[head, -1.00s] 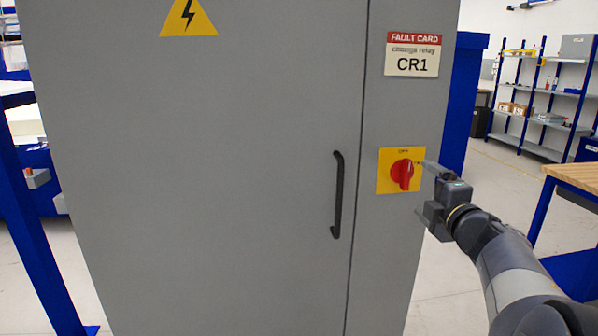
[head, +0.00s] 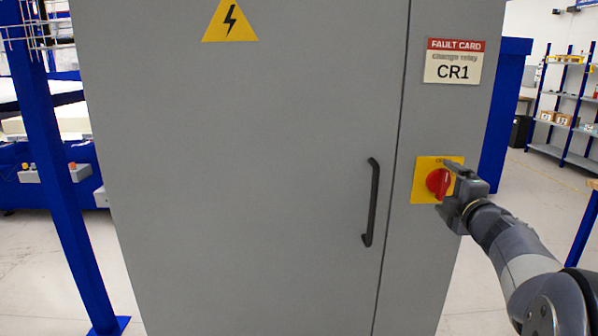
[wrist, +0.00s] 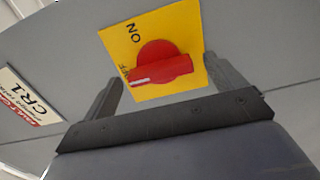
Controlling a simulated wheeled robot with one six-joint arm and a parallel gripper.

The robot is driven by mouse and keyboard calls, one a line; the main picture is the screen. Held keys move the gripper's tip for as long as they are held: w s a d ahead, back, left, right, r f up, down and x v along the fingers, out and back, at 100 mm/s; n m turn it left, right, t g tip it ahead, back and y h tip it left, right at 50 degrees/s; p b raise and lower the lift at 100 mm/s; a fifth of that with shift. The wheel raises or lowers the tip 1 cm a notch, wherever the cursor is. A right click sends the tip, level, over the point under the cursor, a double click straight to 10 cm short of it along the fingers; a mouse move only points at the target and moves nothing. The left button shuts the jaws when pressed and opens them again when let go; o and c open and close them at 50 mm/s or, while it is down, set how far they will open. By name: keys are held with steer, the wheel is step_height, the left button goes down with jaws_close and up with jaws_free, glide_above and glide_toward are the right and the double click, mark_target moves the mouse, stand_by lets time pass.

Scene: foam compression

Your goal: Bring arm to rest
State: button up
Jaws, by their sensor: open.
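My gripper (head: 449,188) is at the right side of the grey cabinet, in front of the red rotary switch (head: 438,182) on its yellow plate (head: 424,190). In the wrist view the two fingers of my gripper (wrist: 172,90) stand apart, with the red knob (wrist: 160,64) showing beyond and between them. The fingers look empty; I cannot tell whether they touch the knob. The knob's white mark points toward the OFF lettering, and ON shows at another side of the plate.
The grey cabinet (head: 240,180) has a black handle (head: 371,202), a warning triangle (head: 231,20) and a CR1 fault card (head: 453,62). A blue post (head: 60,170) stands at left. Shelves (head: 570,110) and a table edge (head: 590,220) are at right, with open floor between.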

steer(key=s, duration=1.1)
steer(key=w, duration=1)
steer(key=shift+w, duration=0.4)
steer(key=shift+w+r+m+p, duration=0.2)
steer(key=shift+w+m+p, duration=0.1)
steer(key=shift+p, duration=0.15)
steer(key=shift+s+m+p, duration=0.15)
steer(key=shift+m+p, duration=0.65)
steer(key=shift+m, duration=0.4)
steer(key=shift+m+p, duration=0.8)
steer(key=shift+m, duration=0.4)
steer(key=m+p, duration=0.3)
steer(key=m, duration=0.1)
steer(key=shift+m, duration=0.4)
steer(key=m+p, duration=0.7)
steer(key=shift+m, duration=0.3)
steer(key=shift+s+f, duration=0.1)
steer(key=shift+f, duration=0.1)
steer(key=shift+s, duration=0.5)
